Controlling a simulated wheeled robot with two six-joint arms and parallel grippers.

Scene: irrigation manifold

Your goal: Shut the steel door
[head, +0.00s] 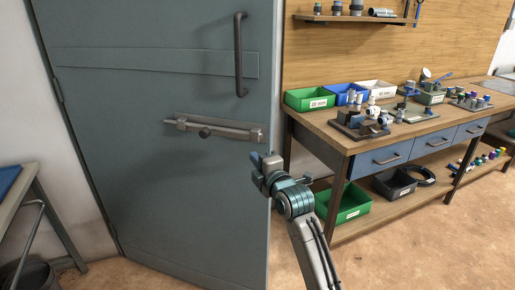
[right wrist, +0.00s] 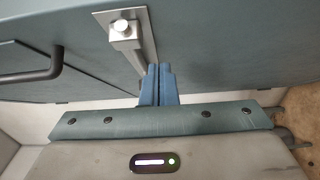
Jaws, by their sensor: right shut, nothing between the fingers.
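The steel door (head: 160,120) is a large grey-blue panel at the left of the head view. Its hinge side is at the left, and its free right edge seems to stand out toward me, so it looks open. It carries a dark upright pull handle (head: 239,55) and a steel bolt (head: 215,129) below it. My right gripper (head: 262,160) is shut and empty near the free edge, just right of the bolt. In the right wrist view its blue fingers (right wrist: 158,83) are together near the door face (right wrist: 220,50). Contact cannot be told. My left gripper is not in view.
A wooden workbench (head: 345,131) with bins, fittings and blue drawers stands at the right. A green crate (head: 345,210) sits on its lower shelf. A table (head: 30,180) and a dark bin (head: 38,274) are at the left. The floor at front right is clear.

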